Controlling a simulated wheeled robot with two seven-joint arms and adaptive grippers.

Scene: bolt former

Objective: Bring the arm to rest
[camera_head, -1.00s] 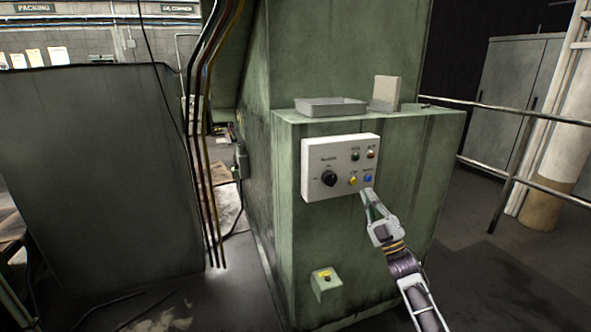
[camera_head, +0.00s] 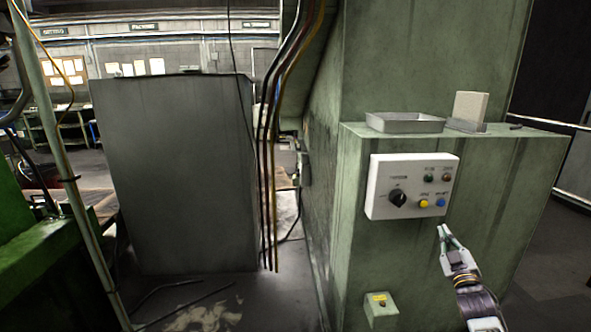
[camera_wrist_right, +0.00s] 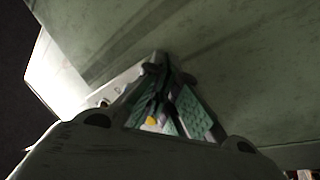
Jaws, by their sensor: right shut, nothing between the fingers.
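My right gripper (camera_head: 446,234) is shut and empty. In the head view it is just below the lower right corner of the white control panel (camera_head: 379,177), in front of the green machine. The panel carries a black rotary knob (camera_head: 398,198), a yellow button (camera_head: 423,203), a blue button (camera_head: 441,202) and two darker ones above. In the right wrist view the gripper's green-padded fingers (camera_wrist_right: 170,108) show close up, with part of the panel (camera_wrist_right: 62,75) and a yellow spot behind them. My left gripper is not in view.
The green machine (camera_head: 345,230) fills the right. A grey metal tray (camera_head: 405,122) and a pale block (camera_head: 470,107) stand on its ledge. A small box with a yellow label (camera_head: 380,308) is low on its front. Cables (camera_head: 270,150) hang beside a dark grey cabinet (camera_head: 180,170).

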